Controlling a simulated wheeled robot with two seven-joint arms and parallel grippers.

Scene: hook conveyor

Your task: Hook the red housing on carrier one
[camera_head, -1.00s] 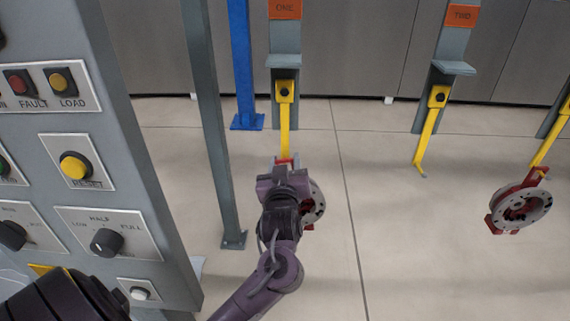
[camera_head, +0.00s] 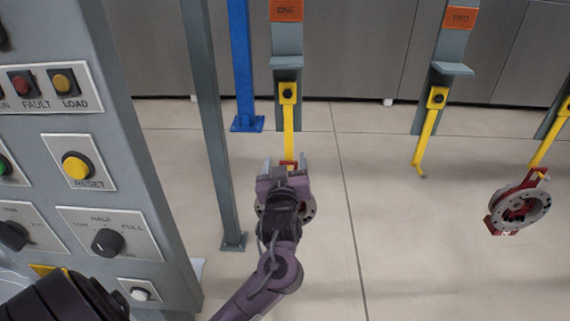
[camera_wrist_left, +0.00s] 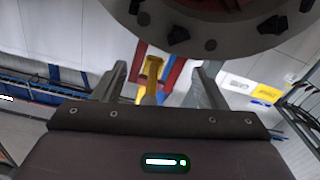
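Carrier one (camera_head: 287,37) has an orange ONE label, and its yellow hook (camera_head: 289,130) hangs down to my left gripper (camera_head: 287,162). The red housing, a grey ring with a red bracket (camera_head: 310,207), is mostly hidden behind my wrist. Its bracket top meets the hook's lower end between my fingers. In the left wrist view, my fingers stand apart on both sides of the yellow hook (camera_wrist_left: 152,75) and red bracket (camera_wrist_left: 175,72), with gaps. The grey ring (camera_wrist_left: 215,25) shows above. The exact seating on the hook tip is hidden. My right gripper is not in view.
Carrier two (camera_head: 457,40) has an empty yellow hook (camera_head: 425,140). Another red and grey housing (camera_head: 520,208) hangs from a hook at the far right. A grey post (camera_head: 208,120) and a control panel (camera_head: 115,150) stand close on the left. The floor right of my gripper is clear.

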